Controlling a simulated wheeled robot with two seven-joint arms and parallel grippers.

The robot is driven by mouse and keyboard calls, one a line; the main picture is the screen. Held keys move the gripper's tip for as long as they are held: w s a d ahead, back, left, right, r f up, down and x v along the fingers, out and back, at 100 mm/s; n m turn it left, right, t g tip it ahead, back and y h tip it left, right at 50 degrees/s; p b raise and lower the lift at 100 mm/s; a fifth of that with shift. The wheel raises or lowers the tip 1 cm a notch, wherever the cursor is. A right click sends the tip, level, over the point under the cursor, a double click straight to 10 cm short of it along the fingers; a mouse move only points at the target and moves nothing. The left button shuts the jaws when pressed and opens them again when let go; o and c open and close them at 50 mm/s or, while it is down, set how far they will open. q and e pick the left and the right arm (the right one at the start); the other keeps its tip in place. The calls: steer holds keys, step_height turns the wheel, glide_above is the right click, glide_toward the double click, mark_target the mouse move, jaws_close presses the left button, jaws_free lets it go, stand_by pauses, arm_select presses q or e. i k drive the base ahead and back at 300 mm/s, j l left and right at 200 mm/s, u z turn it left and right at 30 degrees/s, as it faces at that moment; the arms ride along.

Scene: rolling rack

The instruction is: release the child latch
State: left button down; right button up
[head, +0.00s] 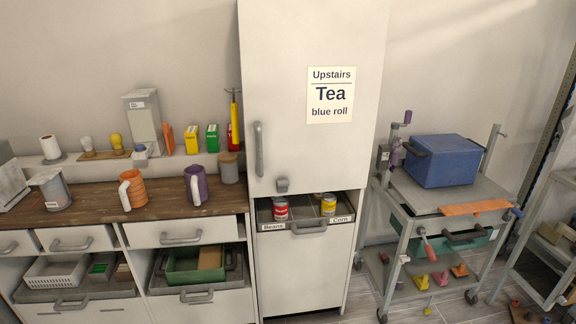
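A tall white cabinet (285,60) stands in the middle of the head view. Its upper door is shut and has a grey vertical handle (259,150) at the left edge. A small grey block (282,185) sits at the door's lower edge, above the open-topped drawer; it looks like the child latch, but it is too small to tell its position. Neither of my grippers is in view.
Below the door, a drawer (308,229) holds a red can (280,209) and a yellow can (328,205). A wooden counter (95,210) with mugs stands left. A rolling rack (400,247) with a blue box (447,160) stands right. Some floor shows around the rack.

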mark_target(283, 185)
steer(key=i+l+u, duration=0.1)
steer(key=i+l, duration=0.25)
steer(key=i+l+u, duration=0.1)
steer(key=i+l, duration=0.25)
steer(key=i+l+u, duration=0.1)
steer(key=i+l, duration=0.2)
steer(key=l, duration=0.25)
steer(key=i+l, duration=0.3)
steer(key=l, duration=0.15)
steer(key=u, duration=0.05)
